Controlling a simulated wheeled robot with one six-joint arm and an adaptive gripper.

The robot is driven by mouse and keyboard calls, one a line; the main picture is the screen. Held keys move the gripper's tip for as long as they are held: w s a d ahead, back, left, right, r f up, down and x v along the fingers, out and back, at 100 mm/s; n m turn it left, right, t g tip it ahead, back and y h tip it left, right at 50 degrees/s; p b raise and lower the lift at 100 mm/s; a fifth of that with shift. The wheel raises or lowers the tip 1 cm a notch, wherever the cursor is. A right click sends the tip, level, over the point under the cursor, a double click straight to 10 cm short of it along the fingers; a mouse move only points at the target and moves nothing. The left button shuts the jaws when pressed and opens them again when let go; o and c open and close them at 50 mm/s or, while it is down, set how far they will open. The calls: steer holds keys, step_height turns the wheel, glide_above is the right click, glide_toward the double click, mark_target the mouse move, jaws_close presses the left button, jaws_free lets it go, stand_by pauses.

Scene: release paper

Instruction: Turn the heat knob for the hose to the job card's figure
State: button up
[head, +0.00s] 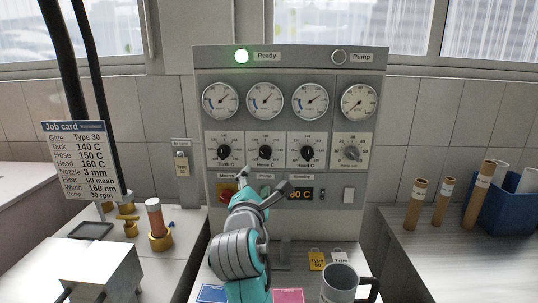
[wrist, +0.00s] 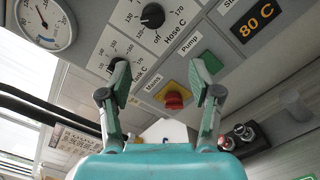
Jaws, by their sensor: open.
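The heat panel (head: 290,60) stands upright against the wall. Its black Hose C knob (head: 265,153) sits between the Tank C knob (head: 224,153) and the Head C knob (head: 307,153). The Hose C knob also shows at the top of the wrist view (wrist: 153,16); I cannot tell its setting for sure. The job card (head: 80,158) at the left reads Hose 150 C. My gripper (head: 262,184) is open and empty, below the Hose C knob and apart from it. In the wrist view its fingers (wrist: 163,80) are spread, and the left one partly covers the Tank C dial.
A red Mains switch (wrist: 174,98) on yellow and a green Pump button (wrist: 207,62) lie near my fingers. The display (head: 300,194) reads 80 C. The green Ready lamp (head: 241,56) is lit. A mug (head: 340,285) and tags stand below the panel.

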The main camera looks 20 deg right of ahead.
mark_target(263, 155)
steer(key=shift+g+h, duration=0.3)
steer(key=shift+h, duration=0.1)
steer(key=r+x, duration=0.1)
steer(key=x, duration=0.7)
steer(key=r+x, duration=0.1)
steer(key=x, duration=0.3)
steer(key=shift+s+d+r, duration=0.15)
steer(key=shift+r, duration=0.15)
steer(key=c, duration=1.1)
